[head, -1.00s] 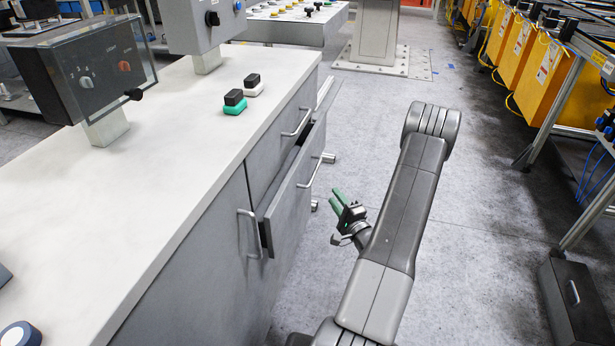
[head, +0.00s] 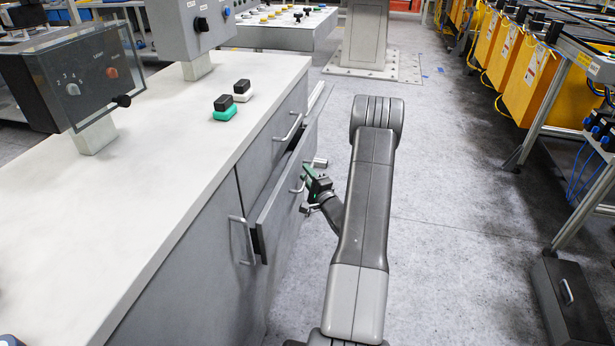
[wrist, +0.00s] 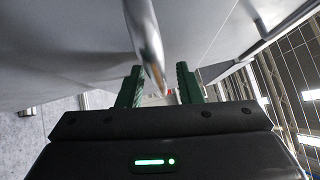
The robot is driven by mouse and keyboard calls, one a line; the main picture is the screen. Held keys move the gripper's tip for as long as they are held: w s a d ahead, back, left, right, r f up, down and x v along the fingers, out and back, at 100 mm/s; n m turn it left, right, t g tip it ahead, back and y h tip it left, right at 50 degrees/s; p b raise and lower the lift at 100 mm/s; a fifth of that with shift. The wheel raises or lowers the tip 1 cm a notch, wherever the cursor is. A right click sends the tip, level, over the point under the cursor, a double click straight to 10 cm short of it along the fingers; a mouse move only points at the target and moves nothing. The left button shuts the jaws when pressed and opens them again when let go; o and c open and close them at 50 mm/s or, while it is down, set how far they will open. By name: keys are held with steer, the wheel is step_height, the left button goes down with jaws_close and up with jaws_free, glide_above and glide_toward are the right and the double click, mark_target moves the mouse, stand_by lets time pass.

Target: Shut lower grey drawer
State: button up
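The lower grey drawer (head: 283,208) in the side of the grey cabinet stands partly open, with a dark gap behind the top of its front. Its bar handle (head: 297,181) is on the outer face. My gripper (head: 308,171) is close to that handle, at the outer side of the drawer. In the wrist view its green fingers (wrist: 159,80) are apart. A metal handle bar (wrist: 145,42) runs into the space between them. I cannot tell whether a finger touches it.
The upper drawer handle (head: 291,127) and a cabinet door handle (head: 242,240) are near the drawer. The white countertop (head: 150,190) carries control boxes and two small buttons.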

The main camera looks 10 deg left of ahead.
mark_target(296, 176)
jaws_close()
steer(key=a+b, duration=0.2)
steer(key=a, duration=0.2)
steer(key=shift+a+f, duration=0.1)
steer(key=shift+f, duration=0.05)
jaws_free()
steer(key=shift+a, duration=0.15)
steer(key=v, duration=1.3)
steer(key=shift+s+d+r, duration=0.25)
steer(key=shift+d, duration=0.15)
